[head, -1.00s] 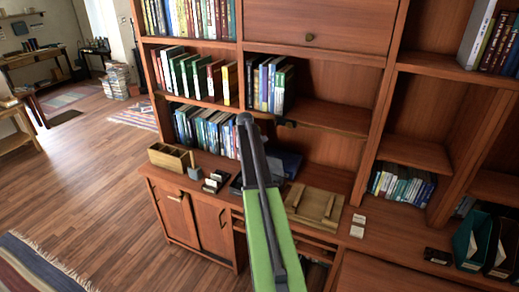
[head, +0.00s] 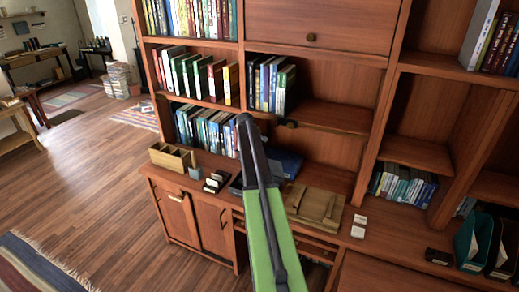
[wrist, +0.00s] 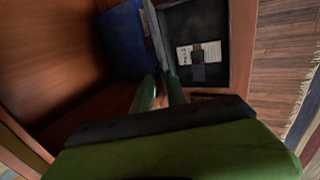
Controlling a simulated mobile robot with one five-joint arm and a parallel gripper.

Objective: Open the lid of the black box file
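The black box file (wrist: 222,75) lies with its dark inside showing in the wrist view, and a white label card and a clip are inside it. Its lid (wrist: 154,35) stands raised along the box's left side, seen nearly edge-on. My gripper (wrist: 162,80) has its two green fingers apart at the lower end of the lid. The lid's edge appears to lie between or just beyond the fingertips; contact cannot be told. In the head view my arm hides most of the box file, and the fingers are hidden too.
A blue box (head: 287,162) stands close beside the lid. A wooden organiser (head: 172,157) and small card holders (head: 216,181) are to the left on the desk. A wooden tray (head: 315,206) is to the right. Shelves with books rise behind.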

